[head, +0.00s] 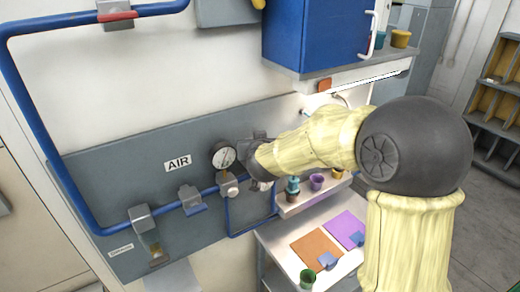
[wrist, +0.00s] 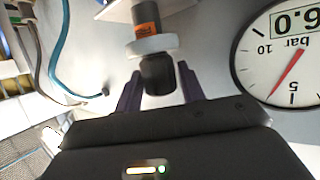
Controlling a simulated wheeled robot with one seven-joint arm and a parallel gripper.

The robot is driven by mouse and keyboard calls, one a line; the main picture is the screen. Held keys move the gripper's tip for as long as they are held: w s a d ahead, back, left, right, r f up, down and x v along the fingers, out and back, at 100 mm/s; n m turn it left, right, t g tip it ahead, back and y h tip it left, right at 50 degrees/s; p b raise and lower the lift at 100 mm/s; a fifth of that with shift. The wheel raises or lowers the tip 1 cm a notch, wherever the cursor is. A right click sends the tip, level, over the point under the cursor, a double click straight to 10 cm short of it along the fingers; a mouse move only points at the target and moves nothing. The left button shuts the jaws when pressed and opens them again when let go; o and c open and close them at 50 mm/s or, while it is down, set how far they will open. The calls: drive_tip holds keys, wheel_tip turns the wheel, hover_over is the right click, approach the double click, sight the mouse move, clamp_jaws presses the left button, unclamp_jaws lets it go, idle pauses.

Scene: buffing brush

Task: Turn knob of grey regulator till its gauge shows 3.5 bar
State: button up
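In the wrist view a dark knob (wrist: 157,76) sits below a pale collar (wrist: 152,46) on a grey regulator body with an orange label (wrist: 147,22). My gripper (wrist: 158,88) has its two purple fingers on either side of the knob. Narrow gaps seem to show beside it, so the fingers look open around it. The gauge (wrist: 285,62) at the right appears upside down and is cut off by the edge. Its red needle points a little past 5 towards 10, and its display seems to read 6.0. In the head view my gripper (head: 257,152) hides the knob.
In the head view a round gauge (head: 224,157) stands left of my gripper, near the AIR sign (head: 178,162). A blue pipe (head: 165,208) runs along the grey panel. A shelf with small cups (head: 316,182) and a bench (head: 290,275) lie to the right. A blue cabinet (head: 315,35) hangs above.

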drive_tip(key=v, duration=1.7)
drive_tip(key=s+d+f+g+b, duration=0.2)
drive_tip(key=d+f+g, duration=0.4)
drive_tip(key=f, duration=0.7)
drive_tip(key=s+d+f+m+g+h, duration=0.1)
drive_tip(key=s+d+f+g, duration=0.3)
drive_tip(key=s+d+f, duration=0.5)
drive_tip(key=shift+s+d+f+g+h, duration=0.3)
drive_tip(key=shift+d+f+g, duration=0.1)
drive_tip(key=shift+d+f, duration=0.15)
idle(1.6)
